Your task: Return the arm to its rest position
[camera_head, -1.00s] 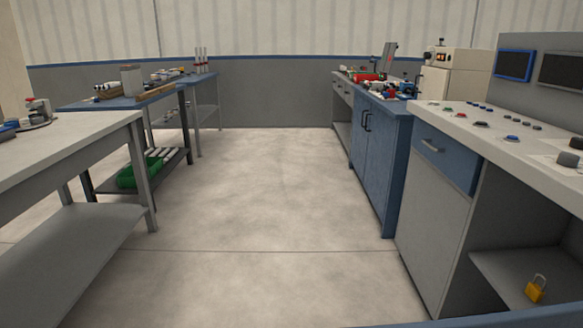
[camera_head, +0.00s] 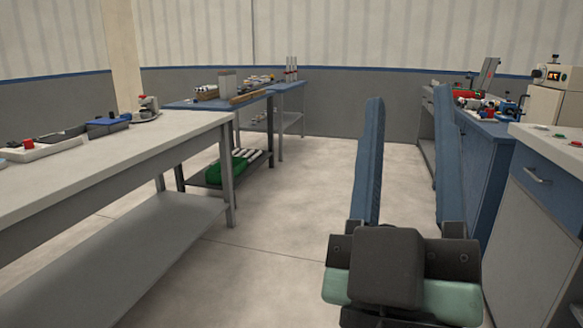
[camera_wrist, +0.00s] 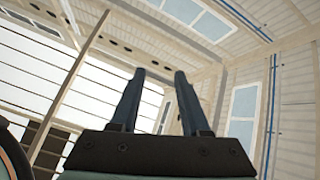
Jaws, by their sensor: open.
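My gripper (camera_head: 408,150) is raised at the lower right of the head view. Its two long blue fingers stand upright and wide apart, with nothing between them. In the wrist view the same fingers (camera_wrist: 160,100) point up towards the ceiling and a wall with windows, and the gap between them is empty. No pipe is in the gripper.
A white-topped table (camera_head: 150,140) with trays stands on the left. Behind it is a blue-topped table (camera_head: 205,104) with pipes, and a green bin (camera_head: 222,166) on its shelf. Blue cabinets (camera_head: 480,150) line the right. The floor (camera_head: 290,200) between is clear.

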